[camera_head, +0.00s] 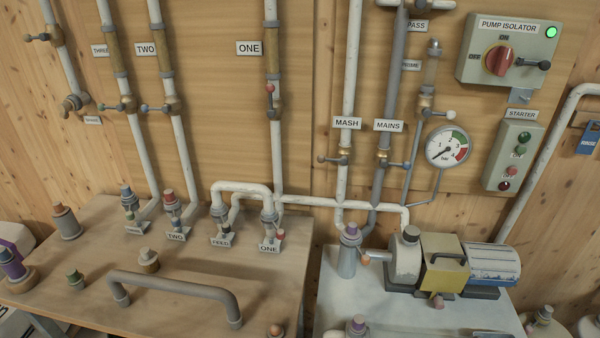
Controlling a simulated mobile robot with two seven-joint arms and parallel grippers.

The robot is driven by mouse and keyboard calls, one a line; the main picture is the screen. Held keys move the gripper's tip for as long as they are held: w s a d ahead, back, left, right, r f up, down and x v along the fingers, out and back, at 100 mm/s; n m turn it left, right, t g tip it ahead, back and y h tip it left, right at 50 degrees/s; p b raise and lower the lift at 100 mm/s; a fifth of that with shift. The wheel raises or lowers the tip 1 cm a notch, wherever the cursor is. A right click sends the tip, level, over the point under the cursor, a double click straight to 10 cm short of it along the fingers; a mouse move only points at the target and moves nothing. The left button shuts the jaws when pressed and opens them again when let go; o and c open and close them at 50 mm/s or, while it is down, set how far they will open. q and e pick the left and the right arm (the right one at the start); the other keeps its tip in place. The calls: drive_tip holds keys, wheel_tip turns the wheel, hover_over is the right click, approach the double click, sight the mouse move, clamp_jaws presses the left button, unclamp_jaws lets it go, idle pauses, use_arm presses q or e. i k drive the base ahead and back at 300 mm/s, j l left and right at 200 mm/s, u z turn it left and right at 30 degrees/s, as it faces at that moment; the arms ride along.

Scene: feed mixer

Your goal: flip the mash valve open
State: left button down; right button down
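The MASH label (347,123) is fixed across a white vertical pipe (350,60) right of the middle of the head view. Just below it is the mash valve (344,155), a small brass-coloured body on the pipe. Its grey lever (328,160) sticks out to the left, roughly level and across the pipe, with a dark knob at its end. Neither of my grippers shows in the head view, and nothing touches the valve.
The MAINS valve (382,157) sits close on the right, its lever pointing right. A pressure gauge (447,147), pump isolator box (470,65) and starter box (513,155) are further right. A pump (440,262) stands below. A grey handrail (175,284) crosses the left bench (70,308).

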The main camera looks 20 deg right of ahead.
sight(343, 160)
drive_tip(key=i+j, duration=0.1)
drive_tip(key=j, duration=0.3)
drive_tip(key=i+j, duration=0.15)
drive_tip(key=j, duration=0.25)
drive_tip(key=i+j+z, duration=0.1)
drive_tip(key=j, duration=0.25)
